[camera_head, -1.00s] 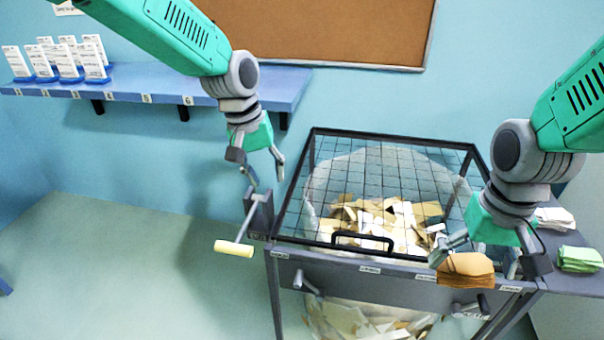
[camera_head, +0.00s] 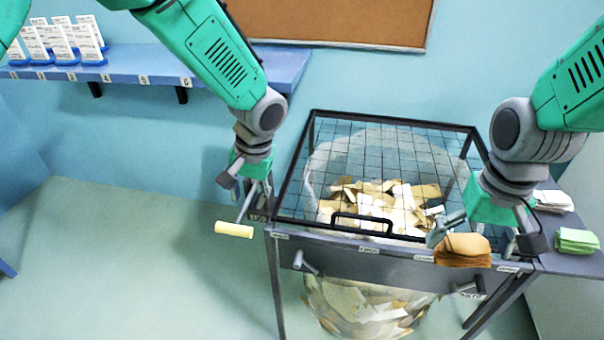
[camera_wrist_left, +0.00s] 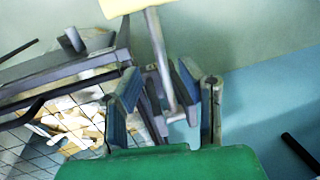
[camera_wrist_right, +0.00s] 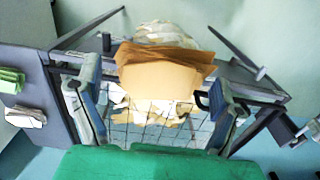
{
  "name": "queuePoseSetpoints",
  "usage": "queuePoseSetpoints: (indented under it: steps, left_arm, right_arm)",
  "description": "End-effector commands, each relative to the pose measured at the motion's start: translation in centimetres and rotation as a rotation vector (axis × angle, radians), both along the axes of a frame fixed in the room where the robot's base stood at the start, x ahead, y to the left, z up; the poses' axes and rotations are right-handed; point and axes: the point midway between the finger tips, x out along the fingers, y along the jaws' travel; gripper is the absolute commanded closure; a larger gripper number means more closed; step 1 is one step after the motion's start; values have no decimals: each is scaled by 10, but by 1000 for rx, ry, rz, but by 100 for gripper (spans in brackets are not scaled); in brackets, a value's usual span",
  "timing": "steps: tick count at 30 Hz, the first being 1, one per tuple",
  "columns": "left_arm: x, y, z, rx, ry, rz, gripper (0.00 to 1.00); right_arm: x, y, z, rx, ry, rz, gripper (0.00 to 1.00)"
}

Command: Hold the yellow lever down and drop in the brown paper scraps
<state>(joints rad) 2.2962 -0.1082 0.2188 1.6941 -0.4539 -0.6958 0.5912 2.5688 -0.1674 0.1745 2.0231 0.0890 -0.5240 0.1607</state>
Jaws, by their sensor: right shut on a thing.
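The lever's yellow grip (camera_head: 234,229) sticks out at the left front corner of the bin frame, on a grey rod. It also shows in the left wrist view (camera_wrist_left: 118,6). My left gripper (camera_head: 255,203) is open at the lever, its fingers on either side of the grey rod in the left wrist view (camera_wrist_left: 170,88); contact cannot be told. My right gripper (camera_head: 478,238) is shut on a stack of brown paper scraps (camera_head: 463,250) at the bin's front right edge. The stack also shows in the right wrist view (camera_wrist_right: 165,75).
A black mesh lid (camera_head: 316,165) lies over the bin, with a black handle at its front. Paper scraps (camera_head: 385,205) fill the clear bag below. Green (camera_head: 577,240) and white (camera_head: 553,201) stacks lie on the right side shelf. A blue shelf (camera_head: 130,78) with cards is on the wall.

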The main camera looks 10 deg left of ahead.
Motion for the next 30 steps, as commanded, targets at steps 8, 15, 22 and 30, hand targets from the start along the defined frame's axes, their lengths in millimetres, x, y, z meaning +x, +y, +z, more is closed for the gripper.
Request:
queuePoseSetpoints:
  steps: [8, 15, 22, 30]
  left_arm:
    - [0, 5, -20, 0, 0, 2, 66]
    - [0, 5, -21, 0, -1, 2, 66]
    - [0, 5, -20, 0, -1, 2, 100]
    - [0, 4, -27, -1, -1, 1, 100]
  right_arm:
    - [0, 0, 0, 0, 0, 1, 41]
    - [0, 0, 0, 0, 0, 0, 41]
    - [0, 0, 0, 0, 0, 0, 41]
    - [0, 0, 0, 0, 0, 0, 41]
